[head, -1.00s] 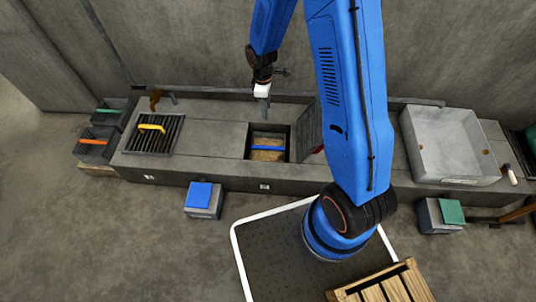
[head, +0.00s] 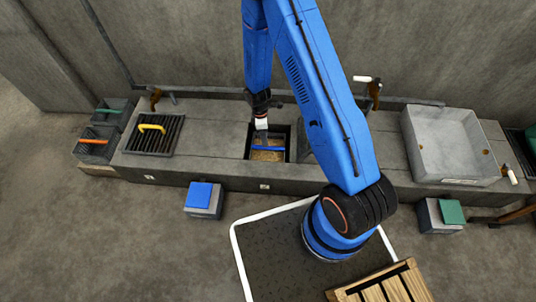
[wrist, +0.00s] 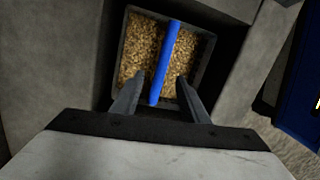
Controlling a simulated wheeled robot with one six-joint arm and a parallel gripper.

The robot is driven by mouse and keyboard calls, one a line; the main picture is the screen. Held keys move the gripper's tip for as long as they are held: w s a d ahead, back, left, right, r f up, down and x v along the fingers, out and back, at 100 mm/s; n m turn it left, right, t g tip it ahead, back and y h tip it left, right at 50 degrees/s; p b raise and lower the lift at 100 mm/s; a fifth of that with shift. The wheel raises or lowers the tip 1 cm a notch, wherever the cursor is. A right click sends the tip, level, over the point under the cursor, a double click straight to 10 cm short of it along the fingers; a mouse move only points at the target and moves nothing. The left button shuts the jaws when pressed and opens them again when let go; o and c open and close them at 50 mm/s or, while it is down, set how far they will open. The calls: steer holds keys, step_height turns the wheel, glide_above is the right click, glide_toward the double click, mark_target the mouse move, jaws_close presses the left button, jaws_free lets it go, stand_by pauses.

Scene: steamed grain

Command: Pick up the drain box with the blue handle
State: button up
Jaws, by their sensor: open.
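The drain box (wrist: 206,64) sits in a square opening in the long grey counter and holds tan grain. Its blue handle (wrist: 165,62) spans the top of the box; it also shows in the head view (head: 269,149). My gripper (wrist: 160,90) is open and empty, pointing down over the box. In the wrist view its two fingers appear on either side of the near end of the blue handle. In the head view my gripper (head: 262,138) is just above the handle's left end. I cannot tell how far the fingertips are above the handle.
A yellow-handled grate (head: 150,146) lies on the counter's left. Boxes with green (head: 110,110) and orange (head: 95,141) handles stand beyond the counter's left end. A pale basin (head: 452,146) sits to the right. A blue-topped block (head: 203,198) stands on the floor in front.

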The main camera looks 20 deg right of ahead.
steer(key=f, duration=0.4)
steer(key=s+f, duration=0.1)
steer(key=f, duration=0.1)
steer(key=shift+d, duration=0.2)
glide_above(269, 157)
steer(key=shift+s+a+f, duration=0.1)
steer(key=shift+f, duration=2.55)
jaws_close()
